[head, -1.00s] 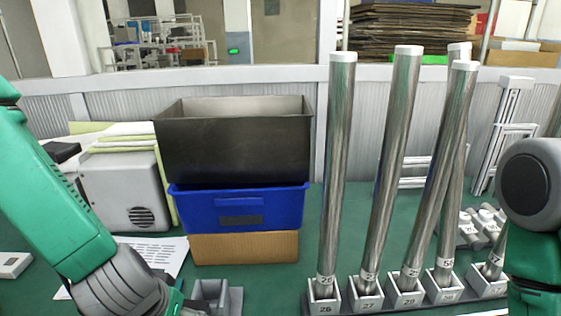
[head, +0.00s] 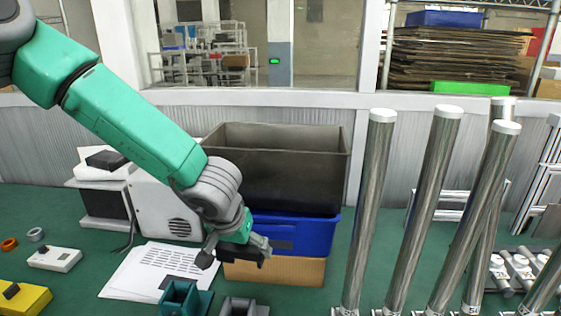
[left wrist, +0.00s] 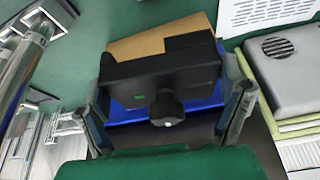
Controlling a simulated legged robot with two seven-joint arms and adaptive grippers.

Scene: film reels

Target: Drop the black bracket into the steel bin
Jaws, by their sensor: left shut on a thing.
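The black bracket (head: 240,254) is held in my left gripper (head: 252,250), in front of the stacked bins and above the table. In the left wrist view the bracket (left wrist: 160,76) spans the space between the two fingers, and a black knob hangs from it. The steel bin (head: 285,178) is a dark open-topped box on top of the stack. The held bracket is lower than its rim and on its near side, outside it. The part of the bin's floor inside is hidden from the head view. My right gripper is out of view.
A blue bin (head: 327,238) and a cardboard box (head: 300,271) are under the steel bin. Tall steel tubes (head: 422,210) stand close on the right. A white device (head: 160,203) and a printed sheet (head: 140,274) lie left. Teal and grey holders (head: 183,297) stand in front.

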